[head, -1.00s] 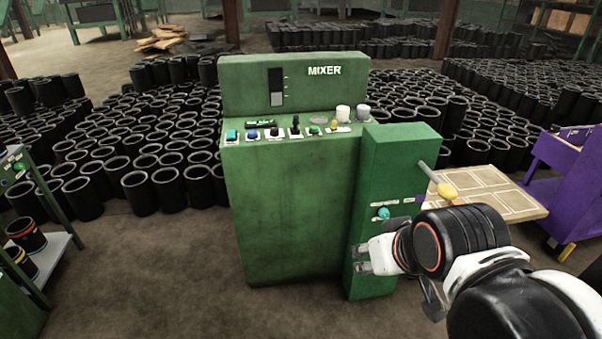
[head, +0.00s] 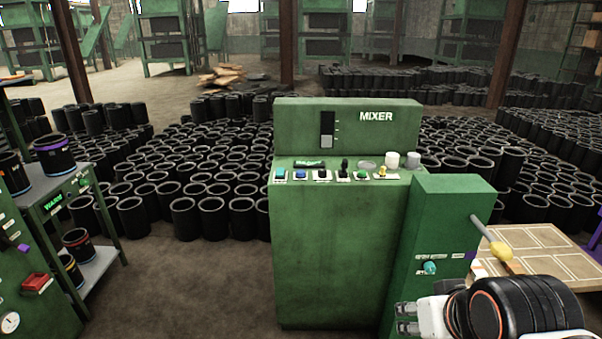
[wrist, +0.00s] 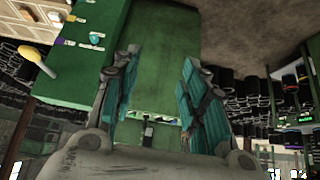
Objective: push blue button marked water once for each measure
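The green mixer (head: 340,250) stands mid-view in the head view, with a row of controls on its sloping top. The blue button (head: 300,175) is second from the left, between a teal button (head: 280,174) and a dark knob (head: 322,174); its small label is unreadable. An upright gauge (head: 327,130) shows a light grey part at the bottom. My gripper (head: 406,319) is low, in front of the mixer's lower right, well below the controls. In the wrist view its teal-padded fingers (wrist: 158,88) are apart with nothing between them.
A green side box (head: 440,225) with a teal knob and a yellow-tipped lever (head: 490,240) adjoins the mixer's right. A cart (head: 90,235) with banded sleeves stands left. Black sleeves (head: 160,180) fill the floor behind. Floor between cart and mixer is clear.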

